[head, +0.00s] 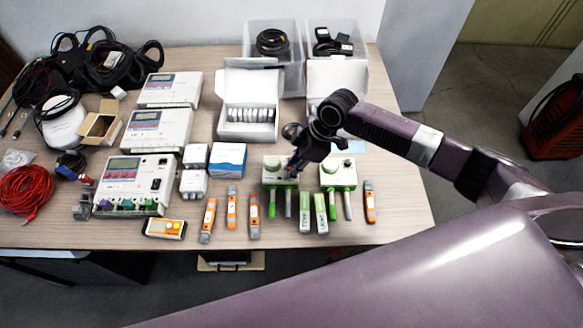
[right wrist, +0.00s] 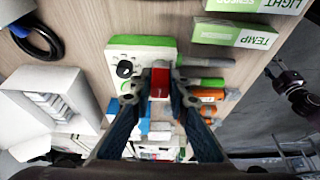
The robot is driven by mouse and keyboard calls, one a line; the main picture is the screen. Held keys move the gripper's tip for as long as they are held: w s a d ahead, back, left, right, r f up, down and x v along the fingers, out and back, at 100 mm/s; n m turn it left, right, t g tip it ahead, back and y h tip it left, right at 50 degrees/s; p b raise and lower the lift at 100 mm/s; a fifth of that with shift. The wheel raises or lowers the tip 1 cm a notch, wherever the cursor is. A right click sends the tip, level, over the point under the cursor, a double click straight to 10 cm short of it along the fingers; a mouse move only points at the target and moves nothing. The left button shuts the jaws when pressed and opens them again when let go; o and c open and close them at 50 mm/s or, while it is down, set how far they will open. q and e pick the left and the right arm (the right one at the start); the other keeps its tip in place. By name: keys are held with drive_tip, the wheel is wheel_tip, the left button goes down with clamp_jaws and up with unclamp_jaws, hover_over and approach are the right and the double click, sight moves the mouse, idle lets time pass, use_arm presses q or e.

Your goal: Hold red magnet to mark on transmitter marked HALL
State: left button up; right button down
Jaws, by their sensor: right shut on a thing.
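My right gripper (head: 292,166) is over the left of two white-and-green transmitters (head: 270,174). In the right wrist view, its fingers (right wrist: 160,100) are shut on the red magnet (right wrist: 160,80), a small block with a red end and a paler end. The transmitter (right wrist: 143,54), with a black knob, lies just beyond the magnet; I cannot tell whether they touch. No HALL label or mark is readable; gripper and magnet cover part of its face. The second transmitter (head: 338,173) stands to the right. A dark part resembling my left gripper (right wrist: 292,82) shows beyond the table edge, its jaws unclear.
Green-labelled boxes (head: 321,213), one reading TEMP (right wrist: 238,37), lie in front of the transmitters. Orange-and-grey tools (head: 254,216) lie to the left. An open white box (head: 248,128) stands behind. The table's front right (head: 395,228) is clear.

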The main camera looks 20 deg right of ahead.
drive_tip(key=shift+r, duration=0.1)
idle(0.3)
wheel_tip(320, 180, up, 7)
drive_tip(key=p, duration=0.7)
idle(0.5)
